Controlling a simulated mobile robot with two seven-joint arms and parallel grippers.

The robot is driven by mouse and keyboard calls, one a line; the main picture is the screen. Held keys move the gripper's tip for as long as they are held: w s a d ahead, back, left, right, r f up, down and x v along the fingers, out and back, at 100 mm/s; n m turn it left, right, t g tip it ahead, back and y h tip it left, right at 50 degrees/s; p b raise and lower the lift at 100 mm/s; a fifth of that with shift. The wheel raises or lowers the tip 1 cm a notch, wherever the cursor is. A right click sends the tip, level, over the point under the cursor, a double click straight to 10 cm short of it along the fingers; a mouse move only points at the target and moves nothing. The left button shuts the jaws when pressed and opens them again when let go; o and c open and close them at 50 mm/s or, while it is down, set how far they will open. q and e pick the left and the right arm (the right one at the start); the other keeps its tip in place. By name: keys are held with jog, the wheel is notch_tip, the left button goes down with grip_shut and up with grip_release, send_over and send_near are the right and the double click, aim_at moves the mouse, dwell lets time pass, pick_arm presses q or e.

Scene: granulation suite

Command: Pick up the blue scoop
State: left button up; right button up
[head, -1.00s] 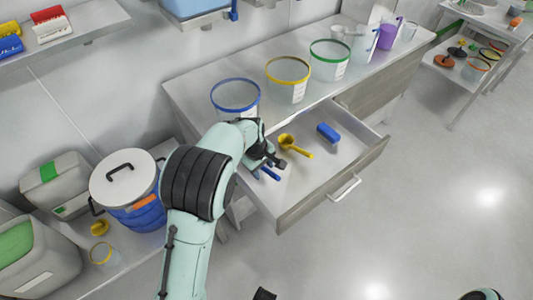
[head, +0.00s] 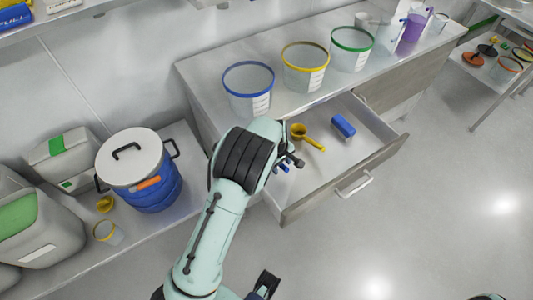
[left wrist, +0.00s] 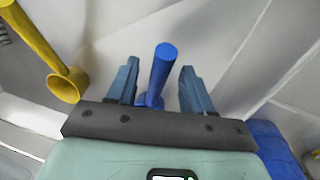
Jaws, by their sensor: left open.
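The blue scoop (left wrist: 160,75) shows in the left wrist view, its round handle standing between my left gripper's fingers with clear gaps on both sides. Its lower part is hidden behind the gripper body. My left gripper (left wrist: 158,85) is open around the handle and not closed on it. In the head view my left gripper (head: 290,163) is over the left part of the open drawer (head: 330,175), and my arm hides most of the scoop. A dark part low in the head view may be my right gripper; its jaws cannot be made out.
A yellow scoop (head: 306,136) lies beside the gripper in the drawer, with a blue block-like item (head: 343,126) to its right. A blue-rimmed tub (head: 248,88) and other tubs stand on the counter behind. A lidded blue drum (head: 140,175) stands at left.

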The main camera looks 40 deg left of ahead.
pick_arm(q)
jog(key=f, duration=0.3)
jog(key=shift+w+d+f, duration=0.1)
jog(key=shift+w+d, duration=0.1)
jog(key=shift+w, duration=0.1)
grip_shut()
